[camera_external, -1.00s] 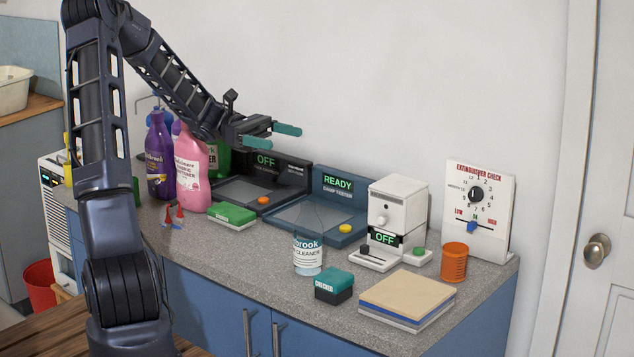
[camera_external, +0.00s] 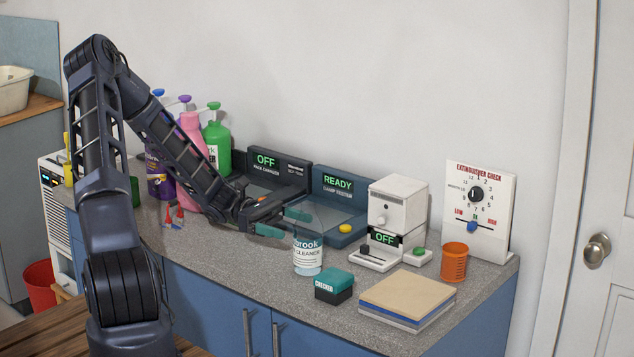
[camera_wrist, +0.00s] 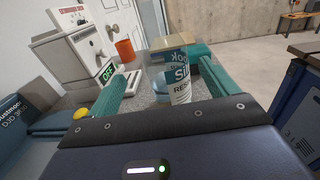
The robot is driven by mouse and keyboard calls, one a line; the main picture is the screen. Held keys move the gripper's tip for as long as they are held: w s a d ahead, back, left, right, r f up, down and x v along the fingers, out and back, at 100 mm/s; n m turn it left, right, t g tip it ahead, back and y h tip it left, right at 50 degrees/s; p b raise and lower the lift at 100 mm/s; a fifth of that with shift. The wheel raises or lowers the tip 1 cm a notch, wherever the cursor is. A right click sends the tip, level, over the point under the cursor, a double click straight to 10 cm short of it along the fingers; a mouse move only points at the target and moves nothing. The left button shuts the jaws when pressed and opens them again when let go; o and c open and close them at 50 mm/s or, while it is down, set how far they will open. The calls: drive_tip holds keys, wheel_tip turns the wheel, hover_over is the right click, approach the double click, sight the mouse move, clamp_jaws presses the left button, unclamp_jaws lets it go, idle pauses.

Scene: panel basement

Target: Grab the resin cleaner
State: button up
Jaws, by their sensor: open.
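The resin cleaner (camera_external: 308,254) is a clear bottle with a white and blue label, standing upright near the front edge of the counter. In the wrist view the resin cleaner (camera_wrist: 176,78) stands between and ahead of my two teal fingers. My gripper (camera_external: 284,222) is open, low over the counter, with its fingertips pointing at the bottle from the left. In the wrist view my open gripper (camera_wrist: 163,78) has nothing clamped in it. Whether a finger touches the bottle I cannot tell.
A teal-topped box (camera_external: 334,285) stands just right of the bottle, before stacked boards (camera_external: 407,300). The lamp tester (camera_external: 338,205) and a white device (camera_external: 398,210) stand behind. An orange cup (camera_external: 454,262) is farther right. Several pump bottles (camera_external: 217,145) stand at the left.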

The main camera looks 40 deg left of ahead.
sight(320, 237)
drive_tip(key=d, duration=0.2)
drive_tip(key=shift+d, duration=0.35)
drive_tip(key=shift+s+d+f, duration=0.1)
drive_tip(key=shift+d, duration=2.6)
drive_tip(key=c, duration=1.2)
